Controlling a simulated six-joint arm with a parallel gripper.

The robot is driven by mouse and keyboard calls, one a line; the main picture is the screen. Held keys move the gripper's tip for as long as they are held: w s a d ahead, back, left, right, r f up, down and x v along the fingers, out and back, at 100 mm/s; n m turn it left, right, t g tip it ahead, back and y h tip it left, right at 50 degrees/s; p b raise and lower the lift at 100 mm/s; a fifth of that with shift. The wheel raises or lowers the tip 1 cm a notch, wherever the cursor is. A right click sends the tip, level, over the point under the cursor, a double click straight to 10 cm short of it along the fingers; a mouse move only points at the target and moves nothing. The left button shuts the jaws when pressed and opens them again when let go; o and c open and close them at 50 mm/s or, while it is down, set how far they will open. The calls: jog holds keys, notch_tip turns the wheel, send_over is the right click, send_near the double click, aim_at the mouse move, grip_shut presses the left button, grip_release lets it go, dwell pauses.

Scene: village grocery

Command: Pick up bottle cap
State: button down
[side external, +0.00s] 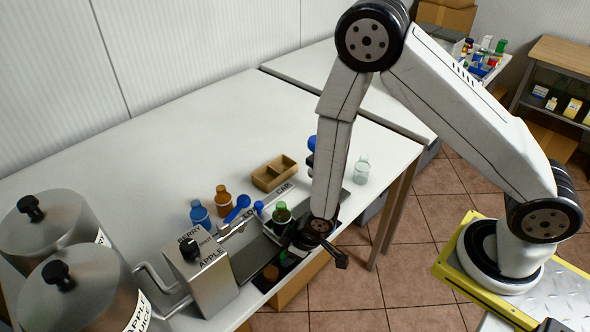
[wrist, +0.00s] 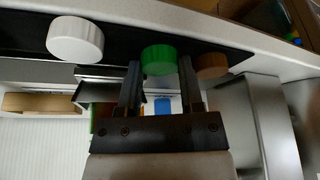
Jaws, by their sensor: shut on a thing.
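In the wrist view a green bottle cap (wrist: 158,60) sits between the two dark fingertips of my gripper (wrist: 160,72), which is shut on it. A white cap (wrist: 75,40) is to its left and a brown cap (wrist: 211,66) is close to the right finger, all over a dark strip. In the side view my gripper (side external: 292,236) is low at the front table edge, beside a small green-topped bottle (side external: 281,213). The fingers are small and partly hidden there, and I cannot tell whether the cap still touches a bottle.
A metal dispenser box (side external: 207,274) and two steel tanks (side external: 55,235) stand at the left. A blue bottle (side external: 199,214), an amber bottle (side external: 222,201) and a wooden divided tray (side external: 275,173) are behind the strip. A clear bottle (side external: 361,171) stands right. The back left table is clear.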

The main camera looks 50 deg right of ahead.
jog(key=shift+r, duration=0.1)
notch_tip(320, 180, up, 10)
dwell(0.9)
dwell(0.5)
jog(key=w+d+r+m+h, duration=0.1)
jog(key=w+d+r+m, duration=0.2)
jog(key=w+d+r, duration=0.45)
jog(key=w+d+r+m+h, duration=0.1)
jog(key=w+d+r+m, duration=0.25)
jog(key=r, duration=0.65)
jog(key=shift+s+a+f+n+g+y, duration=0.15)
jog(key=shift+s+a+f+n+y, duration=0.6)
jog(key=shift+f+n, duration=1)
jog(key=shift+s+a+f+n+g+y, duration=0.1)
jog(key=shift+s+a+f+n+y, duration=0.2)
jog(key=shift+s+a+f+n, duration=1)
jog(key=shift+s+a+f+n+g+y, duration=0.15)
jog(key=shift+s+a+f+n+y, duration=0.35)
jog(key=shift+a+f+n, duration=1.3)
